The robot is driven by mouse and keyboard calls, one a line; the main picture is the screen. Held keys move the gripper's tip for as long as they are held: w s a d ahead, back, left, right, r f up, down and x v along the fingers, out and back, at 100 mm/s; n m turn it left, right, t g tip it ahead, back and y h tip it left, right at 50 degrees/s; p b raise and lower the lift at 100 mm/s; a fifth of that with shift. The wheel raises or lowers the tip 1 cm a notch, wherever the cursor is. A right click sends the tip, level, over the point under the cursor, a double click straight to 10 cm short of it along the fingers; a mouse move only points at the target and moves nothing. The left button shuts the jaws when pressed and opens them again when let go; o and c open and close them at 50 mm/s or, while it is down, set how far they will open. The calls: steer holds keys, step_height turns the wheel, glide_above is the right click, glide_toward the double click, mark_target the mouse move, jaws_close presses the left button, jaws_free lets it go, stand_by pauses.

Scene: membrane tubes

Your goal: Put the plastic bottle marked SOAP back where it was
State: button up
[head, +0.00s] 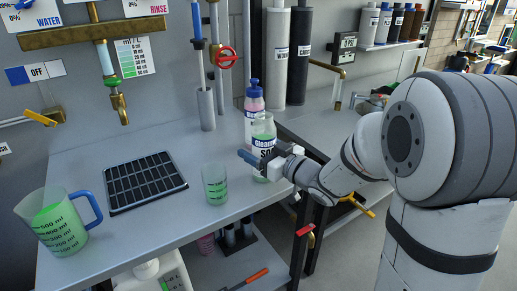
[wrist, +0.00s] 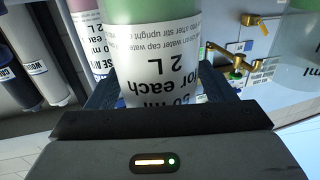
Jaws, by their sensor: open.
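The plastic bottle marked SOAP (head: 263,128) is clear, with green liquid and a white label whose lettering is partly hidden by my gripper. It stands upright on the grey bench (head: 130,228) near its right end. My gripper (head: 259,160) is at the bottle's lower half, with a blue finger showing at its left. In the wrist view the bottle (wrist: 155,62) is upside down in the picture, between the two dark blue fingers of my gripper (wrist: 160,95). The jaws are open around it. Whether a finger touches it cannot be told.
A pink bottle with a blue cap (head: 254,101) stands close behind. A beaker of green liquid (head: 215,184) is just left. A black drying rack (head: 145,182) and a blue-handled jug (head: 58,222) are further left. Taps and pipes line the wall. A gap separates the right-hand counter.

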steer(key=shift+s+d+r, duration=0.1)
steer(key=shift+r, duration=0.1)
steer(key=v, duration=1.1)
steer(key=d+f+m+g+h+p, duration=0.1)
steer(key=d+f+m+h, duration=0.1)
steer(key=d+m+h, duration=0.35)
steer(key=d+f+m+h, duration=0.2)
steer(key=d+f+h, duration=0.1)
steer(key=d+h, duration=0.4)
steer(key=s+a+f+m+g, duration=0.1)
steer(key=s+g, duration=0.3)
steer(key=s, duration=0.5)
steer(key=s+a+f+m+g, duration=0.1)
steer(key=s+a+g, duration=0.2)
steer(key=s, duration=0.6)
steer(key=shift+a+f+g+h, duration=0.3)
steer(key=shift+f+g+h, duration=0.05)
steer(key=shift+g, duration=0.85)
